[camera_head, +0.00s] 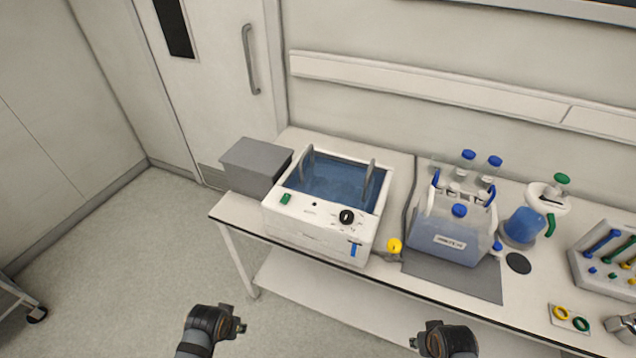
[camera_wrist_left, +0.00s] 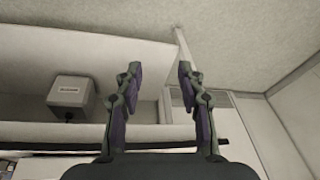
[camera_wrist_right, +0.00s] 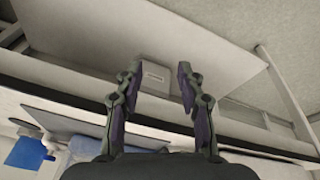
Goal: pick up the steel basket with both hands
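A white water bath (camera_head: 318,228) with bluish water (camera_head: 335,185) stands on the bench. Two grey upright handles rise from it, one at the left (camera_head: 307,163) and one at the right (camera_head: 369,178). They appear to belong to the steel basket, whose body I cannot make out in the water. My left gripper (camera_head: 241,326) is in front of the bench, below and left of the bath. My right gripper (camera_head: 414,342) is in front of the bench, below and right of it. Both wrist views show open, empty fingers, left (camera_wrist_left: 160,72) and right (camera_wrist_right: 157,74), apart from the basket.
A grey box (camera_head: 255,168) stands left of the bath. Further right are a blue-liquid container (camera_head: 447,240) with bottles, a blue flask (camera_head: 522,226) and a tool rack (camera_head: 600,262). The bench's front edge lies between my grippers and the bath.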

